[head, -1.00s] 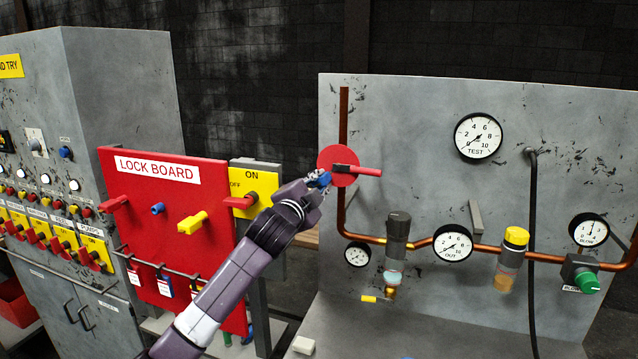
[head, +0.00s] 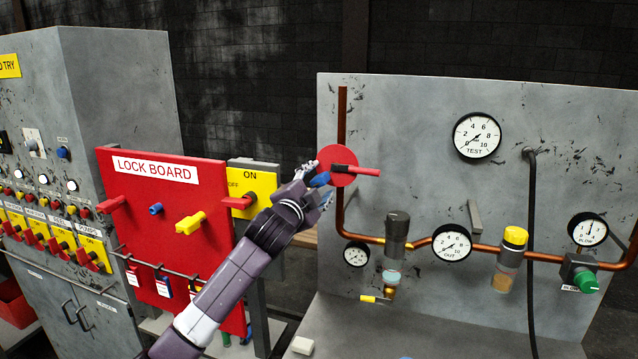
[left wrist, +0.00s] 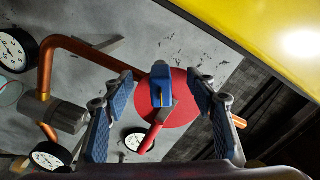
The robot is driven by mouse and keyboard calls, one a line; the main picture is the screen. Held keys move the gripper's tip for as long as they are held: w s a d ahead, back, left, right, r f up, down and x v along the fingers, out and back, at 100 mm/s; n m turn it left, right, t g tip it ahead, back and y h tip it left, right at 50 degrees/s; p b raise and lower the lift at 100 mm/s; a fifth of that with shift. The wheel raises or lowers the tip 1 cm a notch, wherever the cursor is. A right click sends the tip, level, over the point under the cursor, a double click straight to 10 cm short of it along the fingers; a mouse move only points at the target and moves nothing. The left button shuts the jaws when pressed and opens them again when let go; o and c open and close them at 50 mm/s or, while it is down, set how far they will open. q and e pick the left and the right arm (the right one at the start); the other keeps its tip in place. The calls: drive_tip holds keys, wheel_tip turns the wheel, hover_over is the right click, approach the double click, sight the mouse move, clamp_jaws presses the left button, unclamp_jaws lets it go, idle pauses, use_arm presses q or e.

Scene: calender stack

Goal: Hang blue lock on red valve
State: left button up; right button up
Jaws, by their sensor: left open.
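The red valve (head: 345,158), a round red disc with a red handle (head: 366,171), sits on the copper pipe of the grey panel. The blue lock (head: 320,179) is at the left of the disc in the head view. In the left wrist view the blue lock (left wrist: 161,90) appears in front of the red disc (left wrist: 182,105), by the handle (left wrist: 151,137). I cannot tell if its shackle is hooked. My left gripper (head: 318,184) is open, its fingers (left wrist: 161,82) spread on both sides of the lock, with visible gaps. My right gripper is not in view.
The red lock board (head: 135,235) with coloured knobs and hanging tags stands left of my arm. A yellow ON switch box (head: 262,182) is close beside my left wrist. Gauges, such as the test gauge (head: 477,136), and the copper pipe (head: 342,120) are on the panel.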

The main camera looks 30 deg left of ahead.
use_arm(q)
drive_tip(key=shift+s, duration=0.1)
drive_tip(key=shift+v, duration=3.5)
